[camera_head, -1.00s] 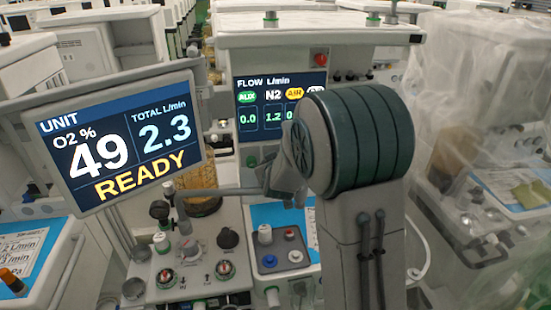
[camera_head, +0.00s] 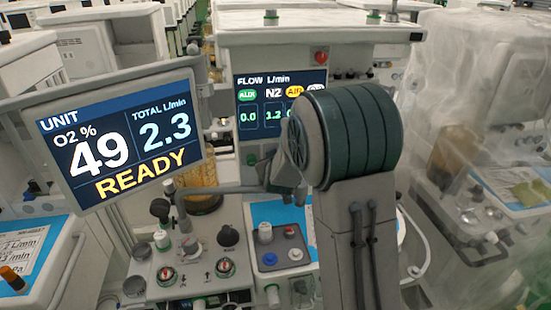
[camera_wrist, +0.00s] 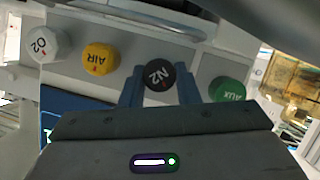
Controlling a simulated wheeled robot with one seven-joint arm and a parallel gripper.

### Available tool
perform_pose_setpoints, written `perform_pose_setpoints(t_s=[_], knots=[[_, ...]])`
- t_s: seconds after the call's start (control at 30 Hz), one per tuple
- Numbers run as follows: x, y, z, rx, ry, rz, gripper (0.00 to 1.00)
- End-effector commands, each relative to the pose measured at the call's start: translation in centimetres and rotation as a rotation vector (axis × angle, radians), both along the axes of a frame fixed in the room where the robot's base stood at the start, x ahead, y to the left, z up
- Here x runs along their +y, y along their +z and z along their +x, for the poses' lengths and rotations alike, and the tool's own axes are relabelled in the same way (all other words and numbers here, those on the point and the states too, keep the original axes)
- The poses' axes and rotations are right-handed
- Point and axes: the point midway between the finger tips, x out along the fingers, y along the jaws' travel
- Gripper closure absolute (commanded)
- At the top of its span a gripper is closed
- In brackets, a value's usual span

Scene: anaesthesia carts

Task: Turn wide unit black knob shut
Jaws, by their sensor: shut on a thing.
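The black knob marked N2 (camera_wrist: 160,75) sits in a row of knobs on a pale panel in the wrist view. My gripper (camera_wrist: 159,86) has its two blue fingers on either side of this knob and is shut on it. A small red mark shows on the knob near its lettering. In the head view my arm covers the gripper and the knob. The flow screen (camera_head: 270,103) reads AUX 0.0 and N2 about 1.2, with the AIR value partly hidden. The tilted unit screen (camera_head: 120,138) reads O2 49%, total 2.3 L/min, READY.
In the wrist view a yellow AIR knob (camera_wrist: 99,58) and a white O2 knob (camera_wrist: 46,44) are left of N2, and a green AUX knob (camera_wrist: 228,90) is close on its right. A plastic-covered cart (camera_head: 480,150) stands at the right.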

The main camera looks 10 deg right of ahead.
Motion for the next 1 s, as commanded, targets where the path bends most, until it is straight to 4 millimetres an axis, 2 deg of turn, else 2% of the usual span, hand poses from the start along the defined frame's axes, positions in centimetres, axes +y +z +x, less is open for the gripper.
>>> perform_pose_setpoints(t_s=[0.27, 0.53, 1.0], knots=[[-0.2, -0.5, 0.0, -0.004, -0.002, 0.086, 0.94], [-0.4, -0.7, 0.0, -0.004, -0.004, 0.247, 0.94], [-0.6, 0.3, 0.0, 0.003, -0.005, 0.528, 0.94]])
